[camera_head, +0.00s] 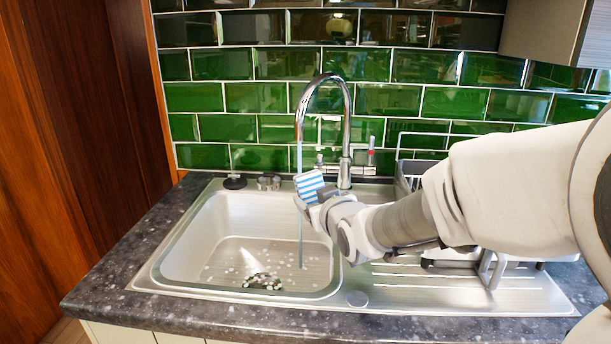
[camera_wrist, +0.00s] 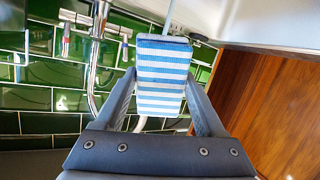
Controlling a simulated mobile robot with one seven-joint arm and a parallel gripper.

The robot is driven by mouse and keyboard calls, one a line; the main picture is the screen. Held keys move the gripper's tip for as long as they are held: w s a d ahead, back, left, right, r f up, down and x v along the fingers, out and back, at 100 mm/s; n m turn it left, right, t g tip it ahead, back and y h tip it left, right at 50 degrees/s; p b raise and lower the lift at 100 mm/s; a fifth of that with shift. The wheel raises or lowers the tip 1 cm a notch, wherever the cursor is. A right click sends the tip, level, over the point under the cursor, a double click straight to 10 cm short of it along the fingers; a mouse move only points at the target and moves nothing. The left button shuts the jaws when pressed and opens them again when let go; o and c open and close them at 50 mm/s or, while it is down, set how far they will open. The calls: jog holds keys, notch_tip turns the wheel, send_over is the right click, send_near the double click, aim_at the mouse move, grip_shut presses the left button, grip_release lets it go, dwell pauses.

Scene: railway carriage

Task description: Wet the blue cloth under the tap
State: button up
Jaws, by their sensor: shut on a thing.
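The blue cloth (camera_head: 309,186) is blue-and-white striped and looks like a folded block. My gripper (camera_head: 313,197) is shut on it and holds it above the sink, close to the stream under the tap. In the wrist view the cloth (camera_wrist: 162,75) sits between the two fingers of my gripper (camera_wrist: 165,95). The chrome tap (camera_head: 346,120) has a curved spout, and a thin stream of water (camera_head: 300,235) falls from it into the sink. In the wrist view the stream reaches the cloth's far end. Whether the cloth is wet I cannot tell.
The steel sink (camera_head: 185,245) has a drain with some bubbles around it. A dish rack (camera_head: 425,142) stands on the drainer at the right, partly behind my arm. Green wall tiles (camera_head: 258,97) close off the back. A dark plug (camera_head: 235,182) lies on the sink's back rim.

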jog(key=shift+s+d+r+p, duration=0.25)
jog(key=shift+s+r+p, duration=0.15)
jog(key=shift+s, duration=0.25)
jog(key=shift+s+d+r+p, duration=0.2)
jog(key=shift+s+r+p, duration=0.25)
jog(key=shift+s, duration=0.2)
jog(key=shift+s+d+r+p, duration=0.25)
jog(key=shift+s+r+p, duration=0.15)
jog(key=shift+s, duration=0.25)
jog(key=shift+w, duration=0.1)
